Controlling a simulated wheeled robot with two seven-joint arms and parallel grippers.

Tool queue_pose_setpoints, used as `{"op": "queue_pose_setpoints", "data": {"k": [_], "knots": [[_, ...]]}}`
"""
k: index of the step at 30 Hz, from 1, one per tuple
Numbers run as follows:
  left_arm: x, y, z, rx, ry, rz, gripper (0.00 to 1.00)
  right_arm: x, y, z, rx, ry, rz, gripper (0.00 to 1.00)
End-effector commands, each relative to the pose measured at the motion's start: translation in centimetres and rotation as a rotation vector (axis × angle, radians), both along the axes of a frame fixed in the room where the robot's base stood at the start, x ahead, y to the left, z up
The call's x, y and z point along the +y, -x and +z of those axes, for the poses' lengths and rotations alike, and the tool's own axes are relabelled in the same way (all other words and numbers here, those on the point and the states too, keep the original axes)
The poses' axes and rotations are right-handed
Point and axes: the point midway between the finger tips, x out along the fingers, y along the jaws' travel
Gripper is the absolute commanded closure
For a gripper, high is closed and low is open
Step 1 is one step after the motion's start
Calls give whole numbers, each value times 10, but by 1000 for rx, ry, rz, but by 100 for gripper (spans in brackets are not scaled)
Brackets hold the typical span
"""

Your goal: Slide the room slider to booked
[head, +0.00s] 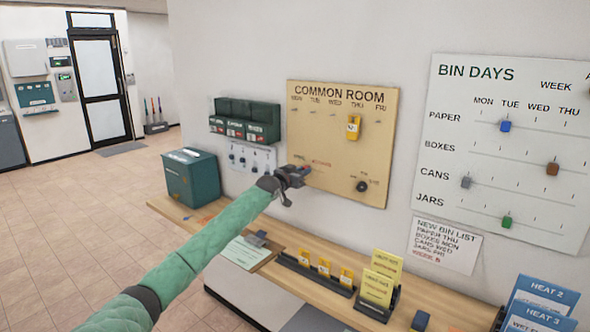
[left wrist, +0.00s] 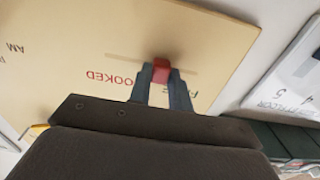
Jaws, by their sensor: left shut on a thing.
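The room slider's red knob (left wrist: 161,70) sits on a thin slot in the tan common room board (head: 335,125). My left gripper (head: 303,171) is shut on the knob at the board's lower left; in the left wrist view the fingers (left wrist: 160,84) hold it from both sides. That view shows the board upside down. The red "BOOKED" label (left wrist: 104,77) lies to the left of the knob there, and a partly hidden label starting with F lies to the right. The knob is between the slot's ends. My right gripper is out of view.
A yellow tag (head: 354,127) hangs on the board and a dark round dial (head: 362,186) is at its lower right. A wooden shelf (head: 440,299) below carries a green box (head: 191,178), yellow tags in a rack and card holders. A bin days board (head: 510,150) is at right.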

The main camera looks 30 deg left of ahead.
Motion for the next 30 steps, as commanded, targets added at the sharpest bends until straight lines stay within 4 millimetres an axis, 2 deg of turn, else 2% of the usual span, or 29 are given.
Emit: {"op": "queue_pose_setpoints", "data": {"k": [3, 9, 14, 23, 24, 27, 30], "knots": [[-23, 2, 0, -1, 2, -2, 100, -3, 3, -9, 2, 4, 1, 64], [-53, 4, 1, -2, 1, -1, 100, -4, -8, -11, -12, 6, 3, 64], [-63, 5, 1, -1, 1, 1, 100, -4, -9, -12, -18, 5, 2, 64], [-65, 5, 0, -1, 0, 0, 100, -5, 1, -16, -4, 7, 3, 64], [-65, 5, 0, -1, 0, 0, 77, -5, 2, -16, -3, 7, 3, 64], [-65, 5, 0, 0, 0, 0, 58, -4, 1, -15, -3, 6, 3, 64], [-64, 5, 0, -1, 0, 0, 58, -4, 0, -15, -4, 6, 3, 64]]}}
